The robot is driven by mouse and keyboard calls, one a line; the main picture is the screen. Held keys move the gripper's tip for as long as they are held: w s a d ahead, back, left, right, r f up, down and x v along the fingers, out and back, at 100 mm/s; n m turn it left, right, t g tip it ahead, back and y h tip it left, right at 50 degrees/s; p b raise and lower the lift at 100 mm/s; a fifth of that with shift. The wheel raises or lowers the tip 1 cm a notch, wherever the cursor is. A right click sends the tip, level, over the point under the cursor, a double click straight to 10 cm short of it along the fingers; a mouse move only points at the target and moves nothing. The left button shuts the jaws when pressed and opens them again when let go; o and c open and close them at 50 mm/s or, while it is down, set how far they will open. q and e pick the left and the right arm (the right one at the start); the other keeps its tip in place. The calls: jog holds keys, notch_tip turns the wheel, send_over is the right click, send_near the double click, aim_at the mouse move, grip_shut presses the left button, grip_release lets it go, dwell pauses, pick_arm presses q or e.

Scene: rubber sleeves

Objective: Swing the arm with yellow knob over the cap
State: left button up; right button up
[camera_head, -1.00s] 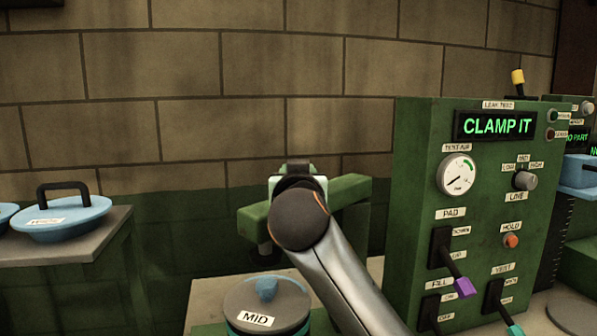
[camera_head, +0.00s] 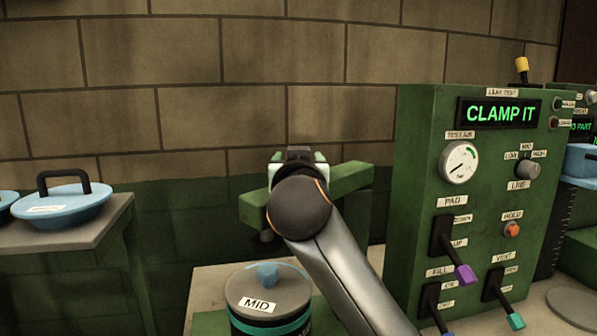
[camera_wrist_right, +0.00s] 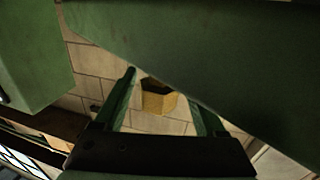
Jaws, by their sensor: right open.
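The green swing arm (camera_head: 345,181) shows behind my right gripper, with one end left of it and the other right. In the head view my right forearm and wrist (camera_head: 300,207) hide its middle and most of the gripper. In the right wrist view my right gripper (camera_wrist_right: 165,115) is open, and the yellow knob (camera_wrist_right: 158,100) shows between its two green fingers, unheld. The grey cap (camera_head: 265,287) with a blue top knob sits on the jar labelled MID (camera_head: 258,325), below and in front of the swing arm. My left gripper is not in view.
The green leak test panel (camera_head: 420,170) reads CLAMP IT and stands right of my arm, with purple and teal levers. A second yellow-tipped post (camera_head: 522,66) rises behind it. A blue lid (camera_head: 62,205) lies on a grey-topped stand at left. A block wall is behind.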

jog(key=s+b, duration=0.2)
jog(key=s, duration=0.9)
jog(key=shift+s+a, duration=0.2)
jog(key=shift+a, duration=0.1)
